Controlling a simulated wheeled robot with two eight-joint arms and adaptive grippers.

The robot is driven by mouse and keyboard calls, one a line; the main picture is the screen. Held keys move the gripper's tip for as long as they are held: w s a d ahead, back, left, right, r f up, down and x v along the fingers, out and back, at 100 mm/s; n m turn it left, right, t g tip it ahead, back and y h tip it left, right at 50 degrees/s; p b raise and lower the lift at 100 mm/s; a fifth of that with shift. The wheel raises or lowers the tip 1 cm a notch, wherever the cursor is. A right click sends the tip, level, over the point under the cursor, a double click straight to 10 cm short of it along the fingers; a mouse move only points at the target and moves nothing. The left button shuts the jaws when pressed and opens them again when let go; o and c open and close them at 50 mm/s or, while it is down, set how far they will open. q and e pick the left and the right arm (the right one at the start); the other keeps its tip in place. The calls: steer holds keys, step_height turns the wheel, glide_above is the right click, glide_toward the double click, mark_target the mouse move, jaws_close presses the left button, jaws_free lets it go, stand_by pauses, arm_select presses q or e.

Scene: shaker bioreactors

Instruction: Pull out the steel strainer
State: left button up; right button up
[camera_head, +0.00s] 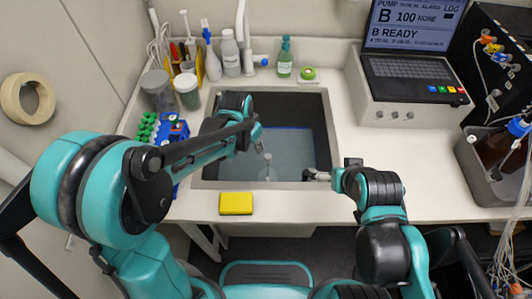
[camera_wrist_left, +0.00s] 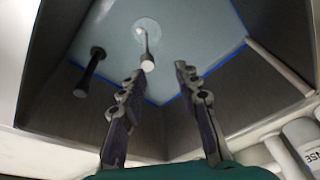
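The steel strainer (camera_wrist_left: 147,28) sits in the drain on the sink floor, with an upright stem ending in a pale knob (camera_wrist_left: 148,65). In the head view the strainer's stem (camera_head: 267,168) stands small and pale in the sink. My left gripper (camera_wrist_left: 159,72) is open and empty, its fingers apart, with the knob showing just beyond the left fingertip. In the head view my left gripper (camera_head: 260,143) hangs over the sink, above the strainer. My right gripper (camera_head: 311,175) is at the sink's front right; its fingers are too small to read.
The sink (camera_head: 315,110) has dark walls and a bluish floor. A dark rod-like thing (camera_wrist_left: 90,70) shows left of the strainer in the wrist view. A yellow sponge (camera_head: 236,204) lies on the front edge. Bottles, jars and a green-topped rack stand around the left and back.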

mark_target(267, 157)
arm_select(q)
steer(key=d+f, duration=0.1)
steer(key=f, duration=0.1)
steer(key=w+d+f+m+g, duration=0.1)
steer(key=d+f, duration=0.1)
steer(key=f, duration=0.1)
steer(key=w+d+f+m, duration=0.1)
steer(key=f, duration=0.2)
steer(key=shift+d+f, duration=0.15)
steer(key=shift+f, duration=0.1)
steer(key=f+b, duration=0.1)
steer(key=f, duration=0.2)
steer(key=f+b, duration=0.1)
steer(key=f, duration=0.3)
steer(key=w+d+f+b, duration=0.1)
steer(key=f+b, duration=0.1)
steer(key=f, duration=0.2)
steer(key=shift+w+d+f, duration=0.1)
steer(key=shift+f, duration=0.15)
arm_select(e)
step_height(267, 157, down, 4)
steer(key=shift+f, duration=0.1)
arm_select(q)
jaws_close()
steer(key=shift+r, duration=0.2)
steer(key=shift+r+p, duration=0.3)
steer(key=shift+r, duration=0.2)
arm_select(e)
steer(key=shift+r, duration=0.35)
